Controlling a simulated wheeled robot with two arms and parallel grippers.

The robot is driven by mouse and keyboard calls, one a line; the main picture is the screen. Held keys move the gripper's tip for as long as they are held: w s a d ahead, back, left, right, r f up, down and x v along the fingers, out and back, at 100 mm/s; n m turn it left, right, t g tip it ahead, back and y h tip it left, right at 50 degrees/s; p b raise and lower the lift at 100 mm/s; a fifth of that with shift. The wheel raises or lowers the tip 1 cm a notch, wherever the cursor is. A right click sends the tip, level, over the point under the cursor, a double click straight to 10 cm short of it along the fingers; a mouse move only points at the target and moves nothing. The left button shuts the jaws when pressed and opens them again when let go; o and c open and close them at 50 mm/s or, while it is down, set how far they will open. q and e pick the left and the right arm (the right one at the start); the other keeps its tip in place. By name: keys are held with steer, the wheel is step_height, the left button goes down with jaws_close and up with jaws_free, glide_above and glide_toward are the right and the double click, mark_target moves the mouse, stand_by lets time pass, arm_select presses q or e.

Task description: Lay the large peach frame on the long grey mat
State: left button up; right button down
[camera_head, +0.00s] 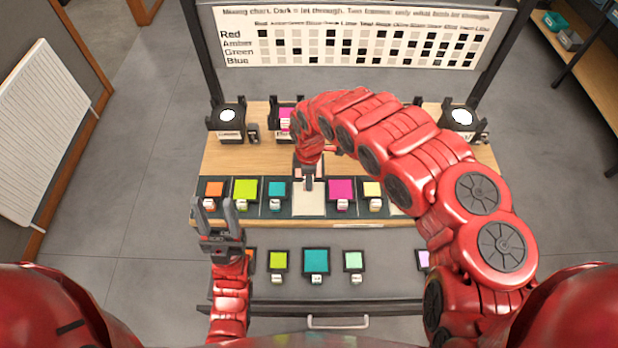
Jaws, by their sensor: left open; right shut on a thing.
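My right gripper (308,184) points down over the middle of the table and is shut on the peach frame (298,172), of which only a small pale pink part shows behind the fingers. My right forearm and wrist hide most of it. The long grey mat (257,209) is a dark strip along the table's front edge. A pale square patch (310,204) lies just below the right fingertips, between teal and magenta frames. Whether the peach frame touches the mat I cannot tell. My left gripper (218,205) is open and empty, fingers up, near the mat's left end.
On the mat stand orange (214,188), lime (245,189), teal (276,189), magenta (340,189) and yellow (372,189) frames. A front drawer holds more, including a large teal one (316,261). Lamps (228,117) stand at the back below a chart board (350,38).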

step_height(320, 180, down, 10)
steer(key=b, duration=0.7)
steer(key=shift+f, duration=0.2)
steer(key=shift+f+b, duration=0.55)
steer(key=shift+b, duration=0.1)
steer(key=shift+f+b, duration=1)
steer(key=shift+f, duration=0.35)
steer(key=c, duration=0.6)
jaws_free()
steer(key=shift+r, duration=0.1)
